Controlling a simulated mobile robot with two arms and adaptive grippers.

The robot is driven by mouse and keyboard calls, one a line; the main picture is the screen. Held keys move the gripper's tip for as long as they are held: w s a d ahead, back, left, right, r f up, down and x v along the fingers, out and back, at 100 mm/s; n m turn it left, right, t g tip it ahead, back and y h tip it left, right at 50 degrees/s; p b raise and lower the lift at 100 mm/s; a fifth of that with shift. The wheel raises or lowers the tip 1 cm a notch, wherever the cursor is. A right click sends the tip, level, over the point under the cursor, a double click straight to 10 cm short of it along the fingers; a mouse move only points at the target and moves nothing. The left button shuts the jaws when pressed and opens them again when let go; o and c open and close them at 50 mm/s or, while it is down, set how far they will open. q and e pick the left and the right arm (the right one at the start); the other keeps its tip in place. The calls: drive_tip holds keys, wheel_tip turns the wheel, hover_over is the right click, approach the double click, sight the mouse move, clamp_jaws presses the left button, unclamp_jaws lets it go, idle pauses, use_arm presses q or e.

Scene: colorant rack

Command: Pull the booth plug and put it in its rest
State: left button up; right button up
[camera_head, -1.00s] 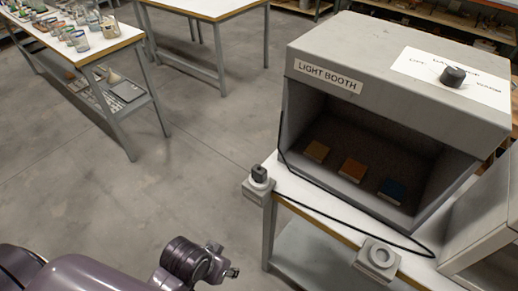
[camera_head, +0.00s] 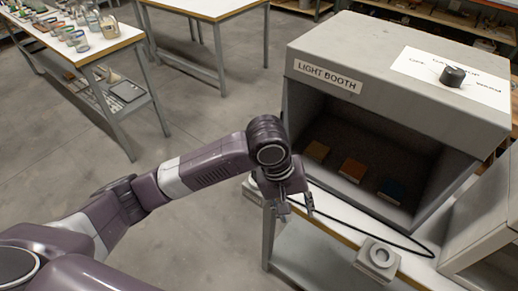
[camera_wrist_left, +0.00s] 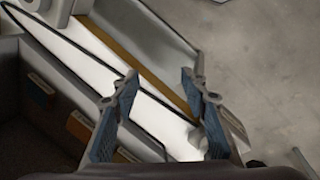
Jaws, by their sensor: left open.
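The light booth (camera_head: 305,70) stands on a white bench with a wooden edge. My left gripper (camera_head: 296,212) is open and empty over the bench's left end, in front of the booth. It hides the black plug; only a sliver of the plug's grey block (camera_head: 252,189) shows at the bench corner. A grey block with a round ring (camera_head: 378,257), which looks like the rest, sits on the bench's front edge. The black cord (camera_head: 385,234) runs across the bench. In the left wrist view my gripper fingers (camera_wrist_left: 148,92) are apart over the bench, with the cord (camera_wrist_left: 82,50) passing near the left finger.
Three coloured cards (camera_head: 352,170) lie inside the booth. A black dial (camera_head: 452,76) is on its top. A grey box (camera_head: 482,225) stands at the bench's right. Another table (camera_head: 85,55) with glass jars is at the far left. Open floor lies between.

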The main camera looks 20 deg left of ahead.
use_arm(q)
drive_tip(key=w+a+r+n+y, duration=0.1)
drive_tip(key=w+a+r+n, duration=0.1)
drive_tip(key=a+r+n, duration=0.1)
drive_tip(key=w+a+r+n+y, duration=0.1)
drive_tip(key=w+a+r+n, duration=0.1)
drive_tip(key=a+r+n, duration=0.1)
drive_tip(key=w+a+r+n+g+y, duration=0.1)
drive_tip(key=w+a+r+n, duration=0.2)
drive_tip(key=a+r, duration=0.1)
drive_tip(key=shift+a+r+n, duration=0.3)
drive_tip(key=shift+a+n, duration=0.1)
drive_tip(key=shift+a, duration=0.35)
wheel_tip(320, 180, down, 6)
drive_tip(key=shift+f+p, duration=0.1)
drive_tip(key=shift+p, duration=0.55)
drive_tip(key=shift+f, duration=0.7)
clamp_jaws()
drive_tip(key=c, duration=0.8)
unclamp_jaws()
clamp_jaws()
drive_tip(key=shift+r+p, duration=0.65)
drive_tip(key=shift+p, duration=0.65)
